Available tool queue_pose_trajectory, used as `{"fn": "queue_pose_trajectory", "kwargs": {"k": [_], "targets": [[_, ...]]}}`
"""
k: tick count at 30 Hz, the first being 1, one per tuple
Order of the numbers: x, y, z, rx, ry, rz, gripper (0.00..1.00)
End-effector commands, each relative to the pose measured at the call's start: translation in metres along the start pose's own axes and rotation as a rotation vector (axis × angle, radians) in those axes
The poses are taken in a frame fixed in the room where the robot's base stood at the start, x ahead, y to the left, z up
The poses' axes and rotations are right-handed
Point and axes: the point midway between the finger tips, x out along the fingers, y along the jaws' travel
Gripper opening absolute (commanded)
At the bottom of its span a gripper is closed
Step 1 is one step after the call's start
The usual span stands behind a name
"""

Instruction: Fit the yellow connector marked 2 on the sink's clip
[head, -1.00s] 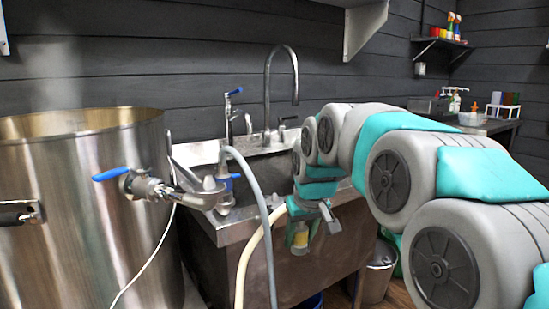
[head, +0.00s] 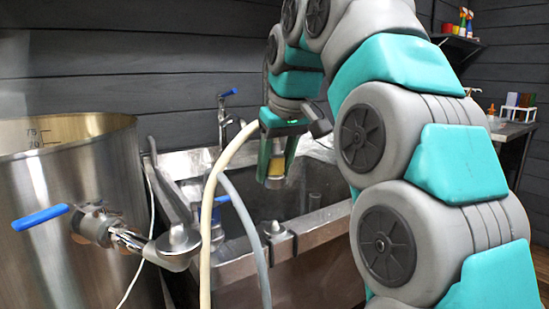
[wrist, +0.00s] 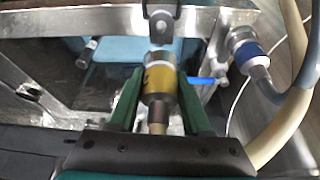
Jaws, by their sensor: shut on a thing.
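My gripper (head: 275,180) is shut on the yellow connector (head: 276,166), which hangs low between the fingers over the sink (head: 325,218). In the wrist view the yellow connector (wrist: 161,82) has metal ends, and a dark mark shows on its left side, too small to read surely. The sink's clip (head: 278,236) is a grey metal piece on the front rim, lower than the connector in the head view. In the wrist view the clip (wrist: 160,20) lies just beyond the connector's far end; whether they touch, I cannot tell. The cream hose (head: 212,205) rises to the gripper.
A grey hose (head: 247,220) runs by the sink's front, its blue-collared fitting (wrist: 249,55) right of the connector in the wrist view. A steel kettle (head: 70,180) with a blue-handled valve (head: 95,228) stands at left. The tap (head: 224,115) rises behind.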

Motion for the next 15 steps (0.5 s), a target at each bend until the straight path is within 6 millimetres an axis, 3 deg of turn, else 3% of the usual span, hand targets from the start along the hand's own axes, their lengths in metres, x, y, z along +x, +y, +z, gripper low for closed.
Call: {"fn": "queue_pose_trajectory", "kwargs": {"k": [7,15], "targets": [[0.006,0.0,0.003,0.0,-0.005,-0.001,0.0],[0.031,-0.001,0.014,0.001,0.001,-0.001,0.0]]}}
